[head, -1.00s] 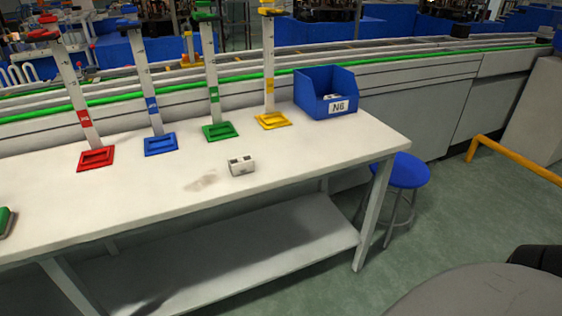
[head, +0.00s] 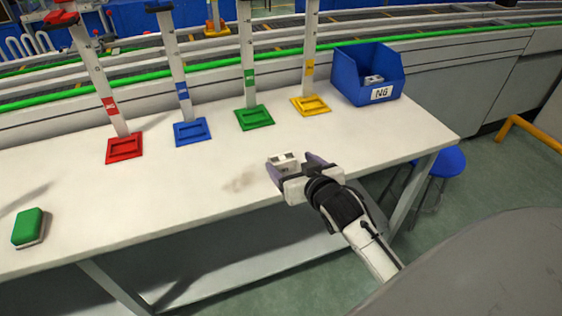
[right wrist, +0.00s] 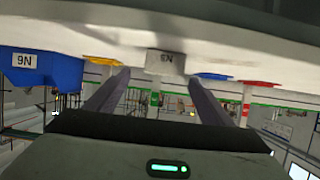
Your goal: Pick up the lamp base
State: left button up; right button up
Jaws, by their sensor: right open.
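The lamp base, a small pale grey block with dark openings in its top (head: 284,160), sits on the white table near its front edge. In the right wrist view, which is upside down, the lamp base (right wrist: 166,63) shows a dark marking on its face. My right gripper (head: 294,168) is open and empty at the block's near side. In the wrist view the block lies between and just beyond the two fingertips of the right gripper (right wrist: 160,85). I cannot tell whether a finger touches it. My left gripper is not in view.
A blue bin (head: 367,75) marked NG holds a small pale part at the table's back right. Red (head: 124,148), blue (head: 192,132), green (head: 254,118) and yellow (head: 311,106) stands line the back. A green-topped block (head: 28,227) lies at left. A blue stool (head: 447,162) stands beyond.

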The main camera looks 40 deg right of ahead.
aim_at(284, 161)
jog(key=x, duration=0.5)
jog(key=shift+w+a+f, duration=0.25)
jog(key=shift+w, duration=0.05)
